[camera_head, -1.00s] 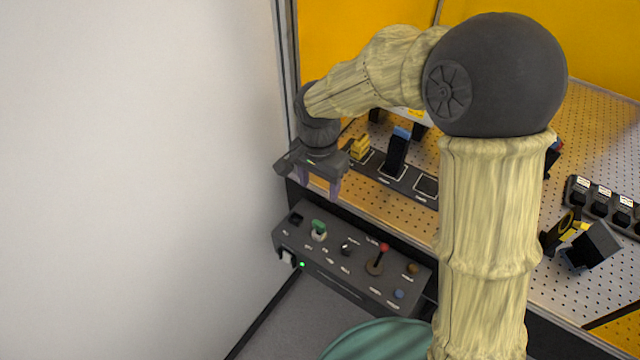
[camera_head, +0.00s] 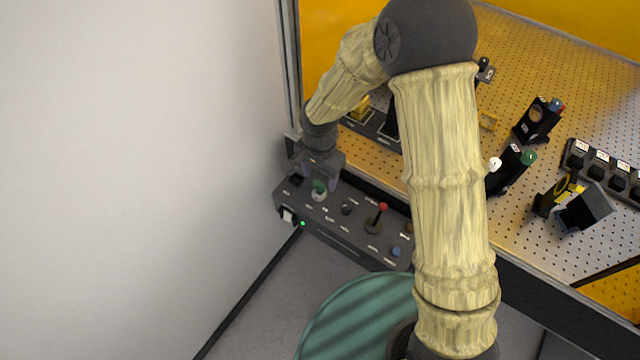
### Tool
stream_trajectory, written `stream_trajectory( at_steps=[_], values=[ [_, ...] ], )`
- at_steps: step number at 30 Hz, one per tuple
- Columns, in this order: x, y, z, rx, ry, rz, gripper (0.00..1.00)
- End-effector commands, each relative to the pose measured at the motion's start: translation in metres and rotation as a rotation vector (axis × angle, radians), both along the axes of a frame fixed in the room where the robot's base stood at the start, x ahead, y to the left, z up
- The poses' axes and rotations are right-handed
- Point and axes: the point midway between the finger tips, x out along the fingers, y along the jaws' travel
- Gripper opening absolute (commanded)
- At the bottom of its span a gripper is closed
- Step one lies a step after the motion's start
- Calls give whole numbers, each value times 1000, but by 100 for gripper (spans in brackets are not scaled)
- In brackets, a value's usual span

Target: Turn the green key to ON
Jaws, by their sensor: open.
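The green key (camera_head: 319,187) stands on the left part of the dark control panel (camera_head: 345,240), on a pale round base. My gripper (camera_head: 318,183) is open and points down right at the key. Its fingers appear to be on either side of the key's top, but I cannot tell whether they touch it. The gripper body hides part of the panel behind the key. The labels around the key are too small to read.
On the panel, a black knob (camera_head: 347,209), a red-tipped lever (camera_head: 381,212) and a blue button (camera_head: 396,251) lie to the right of the key. A green light (camera_head: 303,224) glows at the front. The perforated board (camera_head: 560,70) carries optical mounts. A white wall (camera_head: 130,170) stands left.

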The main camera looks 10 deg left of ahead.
Motion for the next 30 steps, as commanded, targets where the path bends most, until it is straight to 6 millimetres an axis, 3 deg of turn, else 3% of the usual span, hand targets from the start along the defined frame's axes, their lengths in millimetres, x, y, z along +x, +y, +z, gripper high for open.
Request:
stream_trajectory(
  at_steps=[9,21,28,30],
  values=[
    [0,0,-45,-1,2,1,58],
    [0,0,-54,0,0,1,58],
    [0,0,-53,0,0,0,13],
    [0,0,-53,0,0,1,11]
  ],
)
